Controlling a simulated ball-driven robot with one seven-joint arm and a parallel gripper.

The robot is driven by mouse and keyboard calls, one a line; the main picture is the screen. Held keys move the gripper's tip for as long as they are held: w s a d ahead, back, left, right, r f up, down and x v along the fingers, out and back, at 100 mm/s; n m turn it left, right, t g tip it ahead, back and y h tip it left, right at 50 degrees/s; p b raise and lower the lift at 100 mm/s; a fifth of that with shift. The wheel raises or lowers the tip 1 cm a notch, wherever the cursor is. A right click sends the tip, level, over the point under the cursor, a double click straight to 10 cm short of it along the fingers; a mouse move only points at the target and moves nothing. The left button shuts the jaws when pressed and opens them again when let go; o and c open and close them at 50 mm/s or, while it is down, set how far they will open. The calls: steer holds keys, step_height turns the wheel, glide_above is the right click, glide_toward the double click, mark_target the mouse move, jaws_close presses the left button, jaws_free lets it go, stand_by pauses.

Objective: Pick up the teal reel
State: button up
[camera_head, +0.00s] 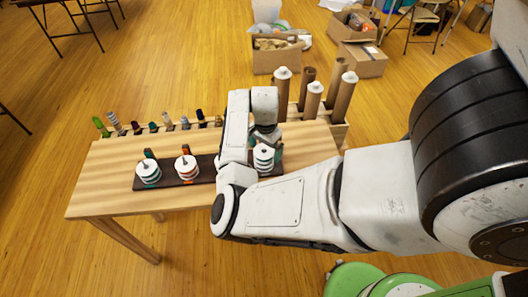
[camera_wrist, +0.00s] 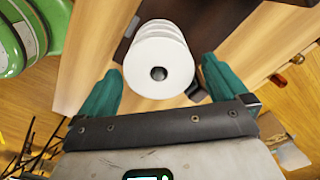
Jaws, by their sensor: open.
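Three upright stacks of white-rimmed reels stand on a dark board (camera_head: 209,167) on the table. The left stack (camera_head: 148,171) shows teal between its white discs. The middle stack (camera_head: 187,168) shows red-orange. The right stack (camera_head: 264,158) shows dark teal bands, and my arm partly covers its surroundings. My gripper (camera_wrist: 162,70) is open, with one teal finger on each side of a stack of white discs (camera_wrist: 158,62) in the wrist view. The stack has a dark centre hole. Whether the fingers touch it I cannot tell. Its thread colour is hidden there.
The wooden table (camera_head: 110,200) has a bare front left area. A rack of small coloured rolls (camera_head: 168,122) lines its back edge. Tall cardboard tubes (camera_head: 312,100) stand at the back right. Boxes (camera_head: 275,57) sit on the floor behind.

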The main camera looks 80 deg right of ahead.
steer(key=shift+c, duration=0.5)
steer(key=c, duration=0.9)
steer(key=shift+c, duration=0.2)
steer(key=shift+r+b, duration=0.3)
steer(key=shift+r, duration=0.3)
steer(key=s+a+r, duration=0.9)
steer(key=s+r, duration=0.1)
steer(key=r, duration=0.1)
steer(key=shift+s+a+r, duration=0.2)
steer(key=shift+r, duration=0.2)
steer(key=shift+w, duration=0.1)
